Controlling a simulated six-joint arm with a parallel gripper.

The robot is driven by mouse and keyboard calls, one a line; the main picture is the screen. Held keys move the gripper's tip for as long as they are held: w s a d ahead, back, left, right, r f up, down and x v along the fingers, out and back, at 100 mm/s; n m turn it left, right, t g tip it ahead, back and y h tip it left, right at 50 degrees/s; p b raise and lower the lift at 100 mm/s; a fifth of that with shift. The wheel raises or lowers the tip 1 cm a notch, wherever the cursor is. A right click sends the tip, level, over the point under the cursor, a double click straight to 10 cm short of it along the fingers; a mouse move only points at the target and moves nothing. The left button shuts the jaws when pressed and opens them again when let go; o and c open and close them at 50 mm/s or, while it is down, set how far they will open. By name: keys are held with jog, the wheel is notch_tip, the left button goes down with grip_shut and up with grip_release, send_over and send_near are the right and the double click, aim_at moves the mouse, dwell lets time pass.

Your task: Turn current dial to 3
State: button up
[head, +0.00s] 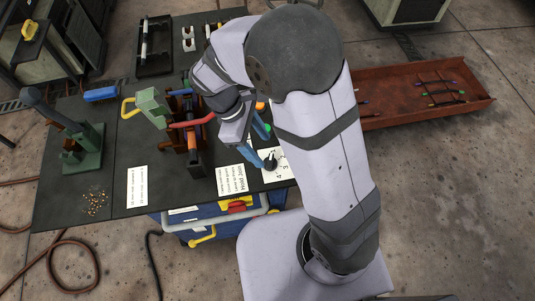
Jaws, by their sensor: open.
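The current dial is a small black knob (271,163) on a white plate (283,174) with printed numbers, at the front right of the dark table. The digits 3 and 4 seem readable on the near side of the plate. Where the knob points is too small to tell. My gripper (261,144) has blue fingers and is open, just above and left of the knob. One finger reaches close to the knob; I cannot tell if it touches. My arm hides the right side of the plate.
A red-handled drum device (191,125) stands left of my gripper. A green press-like tool (82,145) stands further left. A blue toolbox (215,222) is below the front edge. A rusty tray (400,95) lies right.

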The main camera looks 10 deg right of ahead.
aim_at(270, 160)
jog(key=shift+p+x, duration=0.3)
jog(key=shift+x, duration=2.55)
jog(key=shift+c, duration=0.4)
jog(key=c, duration=1)
